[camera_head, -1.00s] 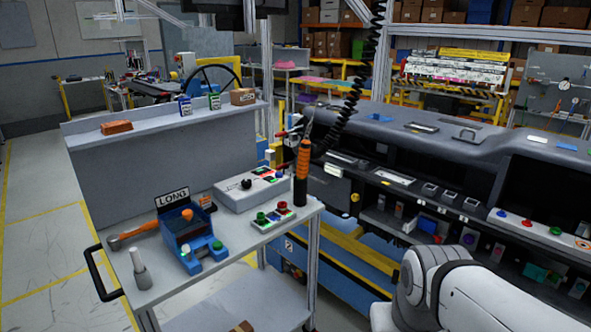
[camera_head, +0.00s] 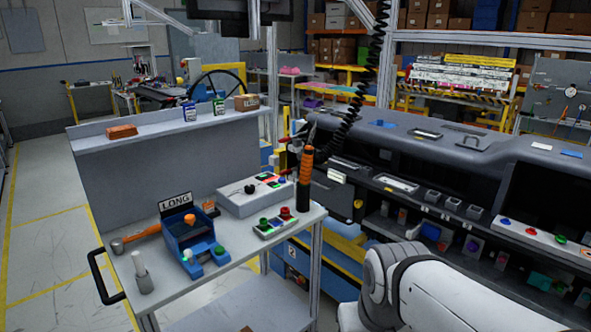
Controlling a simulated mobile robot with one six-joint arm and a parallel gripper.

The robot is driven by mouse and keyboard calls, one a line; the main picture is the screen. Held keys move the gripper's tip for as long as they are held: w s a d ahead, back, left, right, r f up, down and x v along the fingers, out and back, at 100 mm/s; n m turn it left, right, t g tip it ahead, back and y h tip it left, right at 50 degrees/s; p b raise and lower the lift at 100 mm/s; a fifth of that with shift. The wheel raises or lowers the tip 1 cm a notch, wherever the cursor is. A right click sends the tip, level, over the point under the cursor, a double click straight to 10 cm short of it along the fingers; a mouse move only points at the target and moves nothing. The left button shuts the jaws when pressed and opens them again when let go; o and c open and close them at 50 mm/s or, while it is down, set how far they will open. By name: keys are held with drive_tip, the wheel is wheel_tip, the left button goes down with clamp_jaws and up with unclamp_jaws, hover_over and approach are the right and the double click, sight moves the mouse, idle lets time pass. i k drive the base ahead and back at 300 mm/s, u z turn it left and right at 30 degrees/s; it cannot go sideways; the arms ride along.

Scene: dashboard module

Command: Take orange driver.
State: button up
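An orange and black driver (camera_head: 306,168) stands upright at the right rear corner of the grey cart (camera_head: 170,300). Its orange part is on top of a black lower part, and a dark pointed tip sticks up above. A black coiled cable (camera_head: 351,110) hangs down close to its upper end; I cannot tell if they are joined. My white arm shows at the lower right, in front of the dashboard and apart from the driver. My gripper is outside the view.
The cart holds a blue box labelled LONG (camera_head: 190,240), a grey control box (camera_head: 255,193), a button panel (camera_head: 275,223), an orange-handled tool (camera_head: 137,240) and a grey cylinder holder (camera_head: 142,275). The black dashboard module (camera_head: 470,150) fills the right side. Floor is clear at the left.

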sight(307, 161)
drive_tip(key=i, duration=1.4)
drive_tip(key=u, duration=0.05)
